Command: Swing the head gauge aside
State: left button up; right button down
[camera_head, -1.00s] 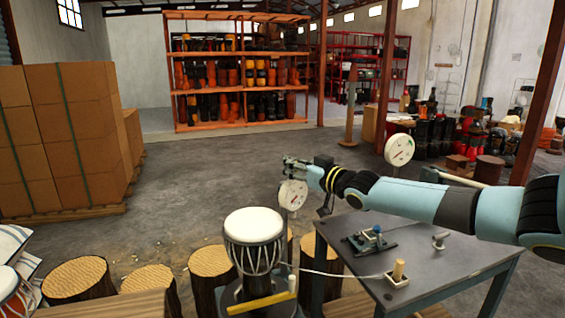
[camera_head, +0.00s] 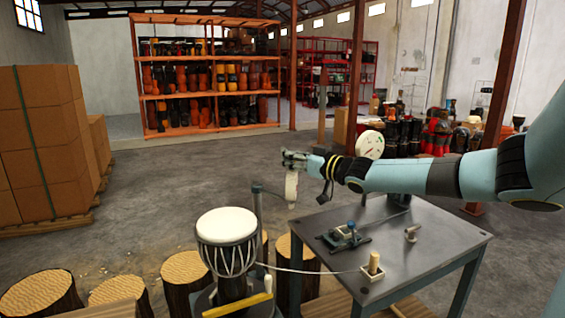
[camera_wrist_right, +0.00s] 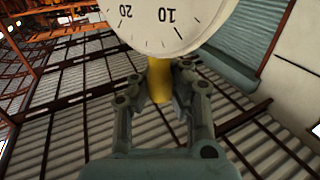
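The head gauge (camera_head: 291,186) is a white round dial, now almost edge-on in the head view, to the right of and above the white-topped goblet drum (camera_head: 227,228). A grey post (camera_head: 258,212) stands just behind the drum, left of the gauge. In the right wrist view the dial face (camera_wrist_right: 165,20) fills the top, with a yellow stem (camera_wrist_right: 160,80) below it. My right gripper (camera_head: 287,160) has its fingers closed on this stem; they also show in the wrist view (camera_wrist_right: 160,92). My left gripper is out of view.
A dark metal table (camera_head: 420,250) on the right bears a small clamp fixture (camera_head: 346,236) and a wooden peg in a block (camera_head: 373,266). A second dial (camera_head: 370,145) stands behind my right arm. Several log stumps (camera_head: 40,295) stand left. The floor behind is clear.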

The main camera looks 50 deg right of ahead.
jog(key=shift+s+d+f, duration=0.25)
jog(key=shift+f, duration=0.15)
jog(key=c, duration=2)
grip_release()
jog(key=shift+o, duration=1.1)
jog(key=shift+s+d, duration=0.1)
jog(key=shift+s, duration=0.15)
jog(key=shift+o, duration=1.1)
jog(key=shift+s+r, duration=0.25)
jog(key=shift+s, duration=0.1)
jog(key=shift+o, duration=1.2)
jog(key=shift+s+d+r, duration=0.1)
jog(key=shift+s, duration=0.05)
jog(key=shift+o, duration=0.8)
jog(key=shift+w, duration=0.45)
jog(key=s+a, duration=0.1)
jog(key=s, duration=1.1)
jog(key=shift+a, duration=0.2)
